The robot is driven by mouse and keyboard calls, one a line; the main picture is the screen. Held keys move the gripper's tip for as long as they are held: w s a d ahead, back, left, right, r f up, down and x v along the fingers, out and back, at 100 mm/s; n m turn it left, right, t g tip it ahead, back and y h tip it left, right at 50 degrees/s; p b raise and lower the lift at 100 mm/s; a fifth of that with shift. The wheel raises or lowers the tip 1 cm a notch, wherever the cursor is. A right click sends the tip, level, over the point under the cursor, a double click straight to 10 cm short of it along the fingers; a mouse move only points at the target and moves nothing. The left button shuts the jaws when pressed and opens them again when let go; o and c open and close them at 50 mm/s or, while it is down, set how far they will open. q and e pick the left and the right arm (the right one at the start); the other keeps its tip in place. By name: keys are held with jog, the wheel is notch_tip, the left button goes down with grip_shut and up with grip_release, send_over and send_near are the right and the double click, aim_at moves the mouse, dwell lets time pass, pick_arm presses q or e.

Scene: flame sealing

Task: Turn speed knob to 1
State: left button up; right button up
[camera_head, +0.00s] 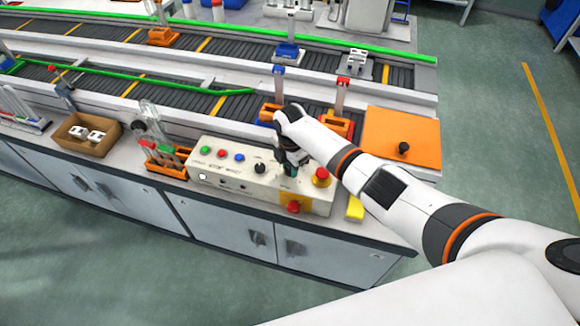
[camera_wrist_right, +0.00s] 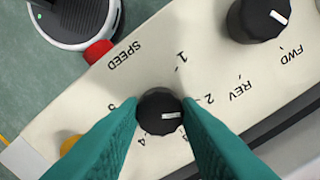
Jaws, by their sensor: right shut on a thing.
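The black speed knob (camera_wrist_right: 160,112) sits on the cream control box (camera_head: 233,172), beside the word SPEED in the right wrist view. Its white mark faces right, a little below the numeral 2. The numeral 1 (camera_wrist_right: 181,57) is above and to the right of the knob. My right gripper (camera_wrist_right: 160,122) is shut on the speed knob, with one green finger on each side. In the head view the right gripper (camera_head: 289,166) is over the right part of the box and hides the knob. My left gripper is not in view.
A second black knob (camera_wrist_right: 258,18), by FWD and REV, is near the speed knob. A red emergency button (camera_head: 321,177) stands close to the right of my gripper. An orange plate (camera_head: 402,132) and a conveyor (camera_head: 190,92) lie behind.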

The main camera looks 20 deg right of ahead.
jog(key=n+b, duration=0.1)
jog(key=n, duration=0.4)
jog(key=shift+n+b, duration=0.3)
jog(key=n+b, duration=0.1)
jog(key=n, duration=0.3)
jog(key=shift+n+b, duration=0.45)
jog(key=shift+n, duration=0.45)
jog(key=shift+r, duration=0.1)
jog(key=o, duration=1)
jog(key=shift+c, duration=0.2)
jog(key=shift+r, duration=0.1)
notch_tip(320, 180, up, 12)
jog(key=b, duration=0.2)
jog(key=shift+b, duration=0.3)
